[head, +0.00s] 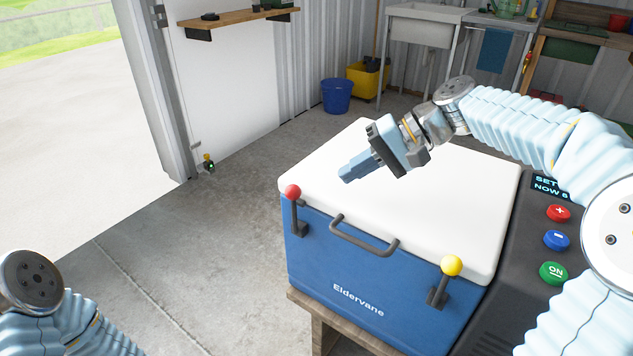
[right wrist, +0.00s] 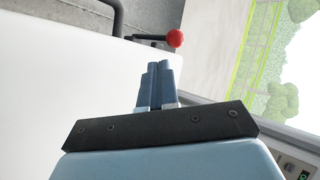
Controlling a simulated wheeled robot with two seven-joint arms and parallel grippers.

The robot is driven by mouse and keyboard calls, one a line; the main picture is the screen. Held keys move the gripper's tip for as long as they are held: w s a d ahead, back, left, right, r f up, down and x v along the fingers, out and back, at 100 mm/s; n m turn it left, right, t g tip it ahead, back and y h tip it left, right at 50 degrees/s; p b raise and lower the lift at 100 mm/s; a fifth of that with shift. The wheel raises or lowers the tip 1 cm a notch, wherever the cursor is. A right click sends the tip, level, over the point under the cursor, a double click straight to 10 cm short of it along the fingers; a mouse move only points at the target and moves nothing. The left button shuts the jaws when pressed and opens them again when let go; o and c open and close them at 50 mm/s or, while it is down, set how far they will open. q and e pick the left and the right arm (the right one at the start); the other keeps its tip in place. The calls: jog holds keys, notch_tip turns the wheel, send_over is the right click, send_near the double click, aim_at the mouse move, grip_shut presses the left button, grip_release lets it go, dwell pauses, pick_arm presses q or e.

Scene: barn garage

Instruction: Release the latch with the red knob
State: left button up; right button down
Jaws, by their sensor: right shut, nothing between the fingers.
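A blue cooler (head: 335,265) with a white lid (head: 440,215) stands in front of me. The latch with the red knob (head: 292,192) is at the left end of its front face, its lever upright with the knob near the lid's edge. The red knob also shows in the right wrist view (right wrist: 175,38), beyond the fingertips. A second latch with a yellow knob (head: 452,265) is at the right end of the front. My right gripper (head: 347,174) is shut and empty, above the lid, pointing left toward the red knob, apart from it. My left gripper is out of view.
A dark handle (head: 364,236) sits between the latches. A button panel (head: 545,215) stands right of the cooler, under my right arm. A wooden stand (head: 322,322) bears the cooler. The floor to the left is clear; blue and yellow buckets stand behind.

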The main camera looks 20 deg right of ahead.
aim_at(299, 194)
jog(key=x, duration=0.4)
jog(key=r+x, duration=0.1)
jog(key=x, duration=0.1)
jog(key=shift+a, duration=0.3)
jog(key=shift+w+a+f+p, duration=0.15)
jog(key=shift+w+a+p, duration=0.15)
jog(key=shift+a, duration=0.35)
jog(key=shift+s+a, duration=0.3)
jog(key=shift+a, duration=0.05)
jog(key=shift+s+a+t+h+b, duration=0.2)
jog(key=shift+t+h+b, duration=0.1)
jog(key=shift+h, duration=0.1)
